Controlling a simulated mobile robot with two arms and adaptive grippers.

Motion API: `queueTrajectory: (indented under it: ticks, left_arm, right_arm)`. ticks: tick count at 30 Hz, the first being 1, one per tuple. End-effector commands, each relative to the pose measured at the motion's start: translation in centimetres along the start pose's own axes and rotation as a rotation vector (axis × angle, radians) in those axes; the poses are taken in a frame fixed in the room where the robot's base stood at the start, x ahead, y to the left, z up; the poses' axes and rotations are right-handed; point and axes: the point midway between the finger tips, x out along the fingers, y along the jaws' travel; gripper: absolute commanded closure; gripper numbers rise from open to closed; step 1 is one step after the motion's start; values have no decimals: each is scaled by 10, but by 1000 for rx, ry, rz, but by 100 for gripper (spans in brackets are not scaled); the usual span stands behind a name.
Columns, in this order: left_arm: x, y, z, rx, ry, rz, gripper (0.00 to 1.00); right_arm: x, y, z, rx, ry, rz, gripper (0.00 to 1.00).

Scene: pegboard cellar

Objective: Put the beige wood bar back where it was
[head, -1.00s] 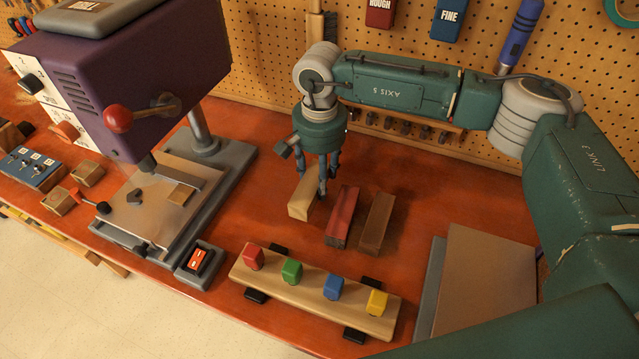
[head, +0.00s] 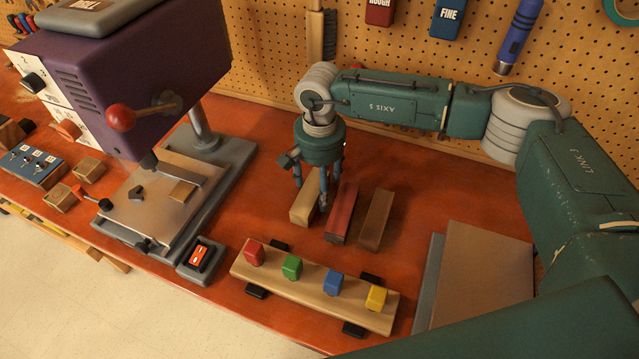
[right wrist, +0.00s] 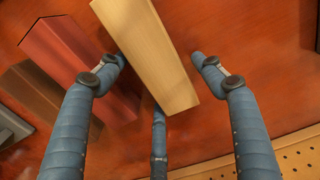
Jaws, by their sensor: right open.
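The beige wood bar (head: 303,208) lies on the orange-red bench, left of the dark red bar (head: 342,215) and the brown bar (head: 375,220). The three lie side by side, roughly parallel. My right gripper (head: 322,194) is over the beige bar with its fingers spread. In the right wrist view, the beige bar (right wrist: 148,50) passes between the open fingers of the right gripper (right wrist: 158,62), with a clear gap on the right side. A third finger is partly hidden behind the bar's end. My left gripper is not in view.
A purple drill press (head: 150,75) stands left. A wooden strip with coloured blocks (head: 315,292) lies in front of the bars. A flat board (head: 478,275) is at right, and the pegboard (head: 415,60) rises behind. Bare bench lies between the brown bar and the flat board.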

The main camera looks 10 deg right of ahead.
Motion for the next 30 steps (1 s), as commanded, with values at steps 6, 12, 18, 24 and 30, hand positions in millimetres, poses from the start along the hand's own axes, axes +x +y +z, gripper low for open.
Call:
queueTrajectory:
  ticks: [6,12,18,24,30]
  left_arm:
    - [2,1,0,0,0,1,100]
    - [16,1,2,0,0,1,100]
    - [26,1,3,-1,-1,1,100]
    - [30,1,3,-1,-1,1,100]
    - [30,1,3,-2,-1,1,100]
  right_arm:
    - [-12,-1,-1,0,2,-2,33]
    - [-53,-1,-1,-1,3,-4,33]
    - [-94,-1,0,-1,3,-3,33]
    - [-118,0,0,-1,0,-1,33]
    - [-123,0,0,-1,-1,0,33]
